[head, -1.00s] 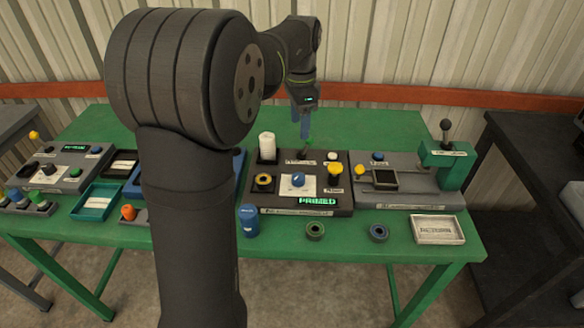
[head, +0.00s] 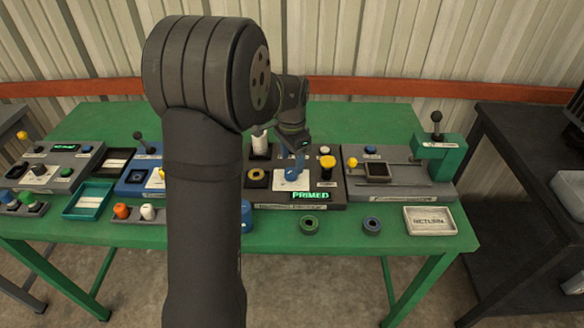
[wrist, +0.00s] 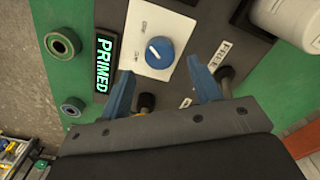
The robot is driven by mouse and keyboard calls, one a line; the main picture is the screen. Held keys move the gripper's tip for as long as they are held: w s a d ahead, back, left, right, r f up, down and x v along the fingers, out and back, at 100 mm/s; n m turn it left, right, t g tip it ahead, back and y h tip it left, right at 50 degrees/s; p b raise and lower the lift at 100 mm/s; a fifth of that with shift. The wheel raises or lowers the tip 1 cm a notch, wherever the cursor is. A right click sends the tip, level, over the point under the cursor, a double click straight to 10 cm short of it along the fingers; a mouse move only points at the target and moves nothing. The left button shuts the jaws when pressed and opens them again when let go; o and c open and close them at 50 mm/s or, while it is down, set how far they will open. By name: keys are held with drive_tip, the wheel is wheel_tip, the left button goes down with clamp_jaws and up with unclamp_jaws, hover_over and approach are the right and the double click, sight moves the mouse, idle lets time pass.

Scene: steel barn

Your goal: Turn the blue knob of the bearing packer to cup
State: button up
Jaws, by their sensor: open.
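The bearing packer (head: 340,190) is a dark box on the green table, with a lit PRIMED display (head: 310,195). Its blue knob (wrist: 159,52) is round with a white pointer mark and sits on a white plate (wrist: 140,35) whose small lettering I cannot read. In the wrist view the mark points to the upper left. My gripper (wrist: 160,67) is open and empty, its two blue fingers apart just short of the knob, one toward each side. In the head view my gripper (head: 293,160) is over the white plate and partly hides the knob.
A yellow knob (head: 327,161) stands right of the plate, a yellow-rimmed cup (head: 257,178) left, and a white cylinder (head: 261,145) behind. A green ring (head: 308,224) and a blue ring (head: 372,225) lie in front. A RETURN tray (head: 430,221) is at right.

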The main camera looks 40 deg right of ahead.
sight(291, 170)
drive_tip(key=shift+f, duration=2)
drive_tip(key=c, duration=1)
drive_tip(key=n, duration=0.7)
drive_tip(key=shift+w, duration=0.1)
drive_tip(key=n, duration=0.6)
drive_tip(key=shift+n, duration=0.4)
